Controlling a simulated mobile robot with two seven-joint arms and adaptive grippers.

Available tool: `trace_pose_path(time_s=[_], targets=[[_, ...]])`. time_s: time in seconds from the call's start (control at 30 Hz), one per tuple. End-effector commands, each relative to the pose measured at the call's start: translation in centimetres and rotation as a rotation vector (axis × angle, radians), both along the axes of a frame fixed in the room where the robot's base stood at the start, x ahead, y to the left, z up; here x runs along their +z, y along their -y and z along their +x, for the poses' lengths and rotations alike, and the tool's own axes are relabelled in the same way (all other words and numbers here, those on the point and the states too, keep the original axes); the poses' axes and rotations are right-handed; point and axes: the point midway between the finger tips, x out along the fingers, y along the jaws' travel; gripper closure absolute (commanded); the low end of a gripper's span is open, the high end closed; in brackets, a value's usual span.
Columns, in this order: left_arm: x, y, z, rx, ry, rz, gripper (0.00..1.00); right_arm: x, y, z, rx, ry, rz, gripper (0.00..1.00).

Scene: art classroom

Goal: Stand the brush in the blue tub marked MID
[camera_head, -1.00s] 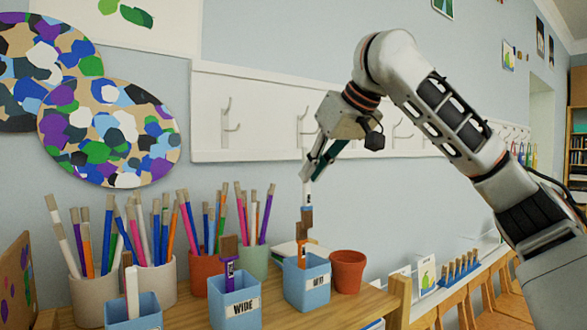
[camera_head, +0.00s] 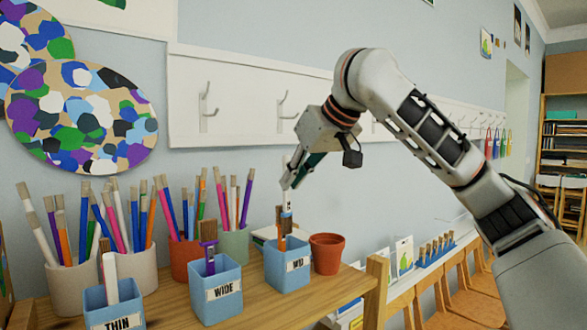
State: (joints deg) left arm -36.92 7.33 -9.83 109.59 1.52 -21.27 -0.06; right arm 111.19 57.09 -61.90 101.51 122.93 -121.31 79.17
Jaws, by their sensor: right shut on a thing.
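The blue tub marked MID (camera_head: 287,268) stands on the wooden shelf, with an orange-handled brush (camera_head: 281,242) in it, dark bristles up. My right gripper (camera_head: 292,181) is above this tub, shut on a brush (camera_head: 287,201) with a pale handle and a blue band. The held brush hangs roughly upright, its lower end just over or at the tub's mouth. It overlaps the other brush's bristles, so I cannot tell whether it is inside the rim. My left gripper is not in view.
The blue WIDE tub (camera_head: 224,291) holds a purple-handled brush, and the blue THIN tub (camera_head: 114,308) holds a white stick. A terracotta pot (camera_head: 327,254) stands close right of MID. Pots of pencils or brushes, including a green one (camera_head: 234,243), stand behind. Hooks line the wall.

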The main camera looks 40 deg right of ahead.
Motion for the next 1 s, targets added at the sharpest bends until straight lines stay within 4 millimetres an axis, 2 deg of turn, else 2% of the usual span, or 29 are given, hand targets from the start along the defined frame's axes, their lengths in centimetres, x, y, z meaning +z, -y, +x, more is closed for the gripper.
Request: trace_pose_path(time_s=[0.37, 1.0], targets=[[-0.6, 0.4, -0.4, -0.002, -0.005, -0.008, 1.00, -2.9, 0.0, 0.0, -0.001, -0.001, -0.001, 1.00], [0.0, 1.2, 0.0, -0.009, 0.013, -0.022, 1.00, -7.1, 0.0, 0.0, 0.000, -0.001, -0.001, 1.00]])
